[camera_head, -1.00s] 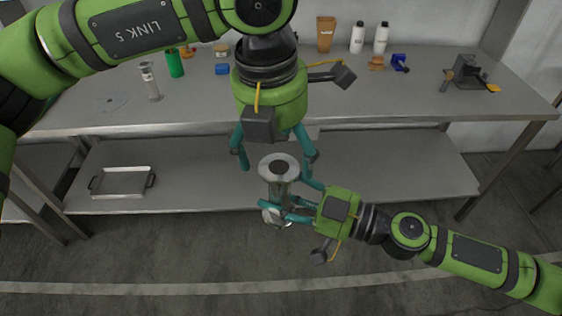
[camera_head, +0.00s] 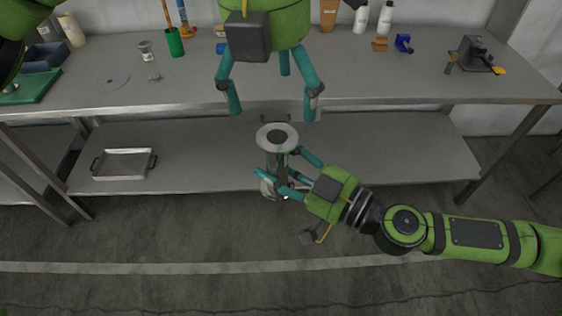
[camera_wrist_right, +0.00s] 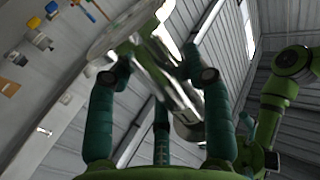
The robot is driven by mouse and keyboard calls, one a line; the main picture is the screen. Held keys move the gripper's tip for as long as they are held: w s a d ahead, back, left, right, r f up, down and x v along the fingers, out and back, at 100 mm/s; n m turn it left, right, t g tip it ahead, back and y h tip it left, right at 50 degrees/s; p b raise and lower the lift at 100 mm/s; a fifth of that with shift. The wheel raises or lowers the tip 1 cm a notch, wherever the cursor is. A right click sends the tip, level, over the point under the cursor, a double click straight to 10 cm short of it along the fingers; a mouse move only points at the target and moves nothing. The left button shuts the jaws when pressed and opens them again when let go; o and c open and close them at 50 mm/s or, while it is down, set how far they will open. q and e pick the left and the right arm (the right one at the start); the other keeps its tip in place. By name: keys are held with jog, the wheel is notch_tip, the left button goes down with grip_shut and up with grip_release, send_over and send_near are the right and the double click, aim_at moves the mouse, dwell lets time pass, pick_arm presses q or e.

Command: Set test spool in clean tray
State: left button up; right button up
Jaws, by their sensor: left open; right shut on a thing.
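The test spool (camera_head: 276,138) is a shiny metal tube with a wide round flange and a dark bore facing up. My right gripper (camera_head: 281,170) is shut around its body and holds it upright in front of the bench. In the right wrist view the spool (camera_wrist_right: 165,78) lies between the fingers, blurred and partly hidden by them. My left gripper (camera_head: 272,108) is open and empty above the spool, its fingers spread and apart from the flange. A shallow metal tray (camera_head: 123,164) with dark side handles, seemingly the clean tray, sits empty on the lower shelf at left.
The lower shelf (camera_head: 370,155) is bare right of the tray. On the bench top (camera_head: 330,78) stand a green cup (camera_head: 174,43), a small metal fitting (camera_head: 147,58), white bottles (camera_head: 385,17) and a dark vise-like device (camera_head: 474,53). The bench's front edge lies behind the spool.

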aim_at(269, 127)
jog(key=r+m+t+h, duration=0.1)
jog(key=m+t+h, duration=0.1)
jog(key=r+m+t+h, duration=0.1)
jog(key=r+m+h, duration=0.1)
jog(key=a+r+m+t+h, duration=0.1)
jog(key=m+t+h, duration=0.1)
jog(key=h, duration=0.1)
jog(key=shift+w+a+r+t, duration=0.1)
jog(key=shift+w+r+t, duration=0.05)
jog(key=shift+w+t, duration=0.2)
jog(key=shift+w+a+r+m+t+h, duration=0.1)
jog(key=shift+w+r+m+t+h, duration=0.1)
jog(key=shift+r+m+h, duration=0.75)
jog(key=shift+w+a+r+m+t+h, duration=0.1)
jog(key=shift+m+t+h, duration=0.3)
jog(key=shift+h, duration=1.05)
jog(key=shift+w+r+m+t+h, duration=0.1)
jog(key=shift+r+m+h, duration=0.35)
jog(key=shift+m+h, duration=0.6)
pick_arm(q)
jog(key=w+a+r+m+g+y, duration=0.15)
jog(key=w+r+m, duration=0.25)
jog(key=r+m, duration=0.6)
jog(key=shift+m+t+h, duration=0.25)
jog(key=shift+m, duration=0.45)
jog(key=f, duration=1.3)
jog(key=shift+s+a, duration=0.2)
jog(key=shift+s, duration=0.05)
jog(key=shift+c, duration=0.3)
